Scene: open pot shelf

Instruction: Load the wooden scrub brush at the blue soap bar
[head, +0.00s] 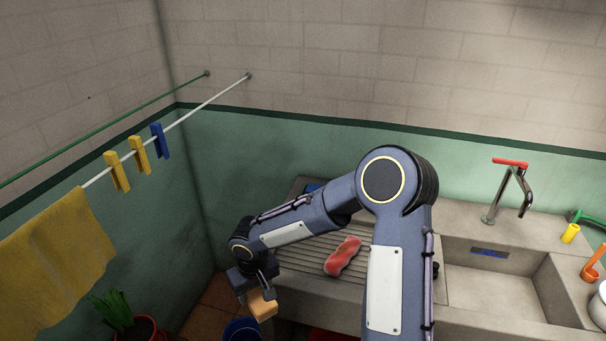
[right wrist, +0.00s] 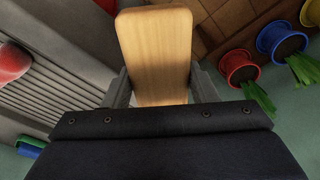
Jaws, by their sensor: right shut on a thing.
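My right gripper (head: 258,292) is shut on the wooden scrub brush (head: 263,305), left of the stone sink's ribbed washboard. In the right wrist view the brush's pale wooden body (right wrist: 155,50) sticks out between the two fingers; its bristles do not show. A small blue thing (head: 312,187) lies at the back of the washboard, partly hidden behind my right arm. It may be the blue soap bar, but I cannot tell. My left gripper is not in view.
A red-pink lumpy thing (head: 343,257) lies on the washboard (head: 308,262). A tap (head: 495,200) stands behind the sink basin. Potted plants in a red pot (right wrist: 240,66) and a blue pot (right wrist: 280,40) stand below. A yellow cloth (head: 60,265) and pegs hang on a line at left.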

